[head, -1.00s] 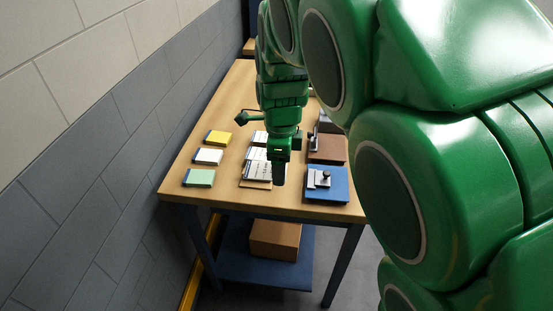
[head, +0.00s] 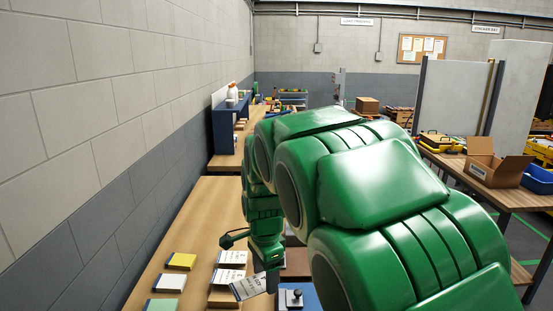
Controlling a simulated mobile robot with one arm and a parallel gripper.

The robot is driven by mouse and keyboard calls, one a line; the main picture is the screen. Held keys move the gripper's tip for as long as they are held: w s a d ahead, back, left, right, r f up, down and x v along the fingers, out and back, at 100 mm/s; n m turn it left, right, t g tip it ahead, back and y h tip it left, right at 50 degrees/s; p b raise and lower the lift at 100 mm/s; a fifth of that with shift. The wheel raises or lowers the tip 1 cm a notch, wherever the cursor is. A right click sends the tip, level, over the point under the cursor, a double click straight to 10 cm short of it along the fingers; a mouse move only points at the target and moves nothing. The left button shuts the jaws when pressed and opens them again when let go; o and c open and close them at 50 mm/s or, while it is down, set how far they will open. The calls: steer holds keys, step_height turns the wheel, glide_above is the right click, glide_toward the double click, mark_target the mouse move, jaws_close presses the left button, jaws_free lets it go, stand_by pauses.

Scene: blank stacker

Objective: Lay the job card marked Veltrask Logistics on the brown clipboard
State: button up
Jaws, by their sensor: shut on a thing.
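My gripper (head: 271,284) is shut on a white job card (head: 248,286) with dark print, too small to read. The card is tilted and sticks out to the left of the fingers, over the front of the card row. The brown clipboard (head: 296,262) lies on the table just right of my gripper, partly hidden by my arm. Other white cards (head: 232,257) lie in a row left of my gripper, and their print cannot be read for certain.
A blue clipboard (head: 311,297) with a clip lies in front of the brown one. Yellow (head: 181,261), white (head: 169,281) and green (head: 161,304) pads line the table's left side. A wall runs along the left. The wooden table (head: 207,213) is bare farther back.

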steer(key=w+d+f+n, duration=0.3)
steer(key=w+d+n, duration=0.3)
steer(key=w+d, duration=0.3)
steer(key=w+d+f+n, duration=0.4)
steer(key=w+d+n, duration=0.2)
steer(key=w+d, duration=0.25)
steer(key=s+r+m, duration=0.8)
steer(key=s+m, duration=0.2)
steer(key=m, duration=0.8)
steer(key=shift+w+a+f, duration=0.1)
steer(key=shift+w+f, duration=1.65)
steer(key=shift+w, duration=0.55)
steer(key=shift+w+a+f, duration=0.15)
steer(key=shift+w+f, duration=1.55)
steer(key=shift+w, duration=0.65)
steer(key=shift+w+a+f, duration=0.1)
steer(key=shift+w+f, duration=1.65)
steer(key=shift+w, duration=0.55)
step_height(320, 180, down, 3)
